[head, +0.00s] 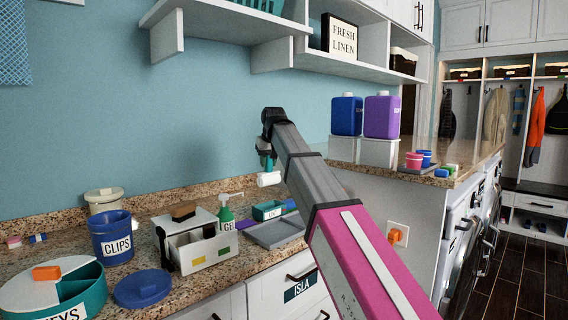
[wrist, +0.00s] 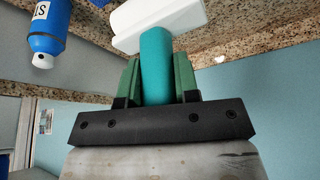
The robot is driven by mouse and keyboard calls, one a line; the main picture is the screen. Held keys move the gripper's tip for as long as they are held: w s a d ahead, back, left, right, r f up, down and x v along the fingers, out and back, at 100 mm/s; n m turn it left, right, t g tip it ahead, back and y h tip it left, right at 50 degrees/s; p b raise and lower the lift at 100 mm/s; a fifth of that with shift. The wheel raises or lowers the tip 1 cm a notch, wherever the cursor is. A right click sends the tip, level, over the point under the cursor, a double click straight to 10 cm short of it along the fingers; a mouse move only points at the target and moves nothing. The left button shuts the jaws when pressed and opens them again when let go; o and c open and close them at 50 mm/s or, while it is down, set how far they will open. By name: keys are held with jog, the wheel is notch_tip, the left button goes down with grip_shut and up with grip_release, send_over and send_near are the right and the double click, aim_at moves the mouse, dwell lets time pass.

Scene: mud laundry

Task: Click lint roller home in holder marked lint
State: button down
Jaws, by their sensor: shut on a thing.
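My gripper (head: 266,158) is in the air over the counter, shut on the teal handle of the lint roller. In the wrist view its green fingers (wrist: 157,78) press on both sides of the handle. The lint roller (wrist: 156,60) has a white roll, which points away from the fingers; in the head view the white roll (head: 269,179) hangs below the gripper. A teal open holder (head: 268,211) with a white label that seems to read LINT stands on the counter below the roller, clear of it. Its inside is hard to make out.
A grey tray (head: 276,234) lies in front of the holder. The wall shelf (head: 230,22) is above. A blue bottle (wrist: 48,30) shows in the wrist view.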

jog(key=shift+f, duration=0.9)
jog(key=shift+w+f, duration=0.1)
jog(key=shift+f, duration=3.9)
jog(key=shift+f, duration=0.9)
jog(key=c, duration=0.8)
grip_release()
jog(key=shift+r, duration=0.1)
